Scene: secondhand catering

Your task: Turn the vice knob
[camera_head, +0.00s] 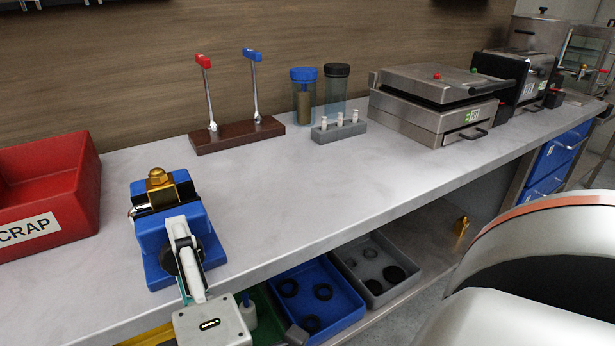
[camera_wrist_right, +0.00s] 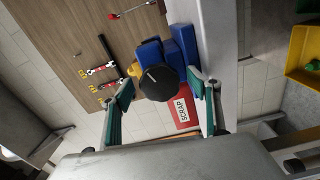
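The blue vice (camera_head: 152,236) stands at the left front of the counter, with a brass hex piece (camera_head: 158,181) on top. Its round black knob (camera_head: 168,263) faces the front and is partly covered by my right gripper (camera_head: 183,236). In the right wrist view the black knob (camera_wrist_right: 159,83) shows with a pale line on its face. The teal-padded fingers of the right gripper (camera_wrist_right: 162,88) are spread to either side of it, with visible gaps. I cannot tell how far the tips reach past the knob's face. My left gripper is not in view.
A red scrap bin (camera_head: 75,185) stands left of the vice. A wooden block (camera_head: 238,136) with red and blue levers is behind. Blue (camera_head: 352,305) and grey (camera_head: 412,268) bins sit below the counter edge. The counter right of the vice is clear.

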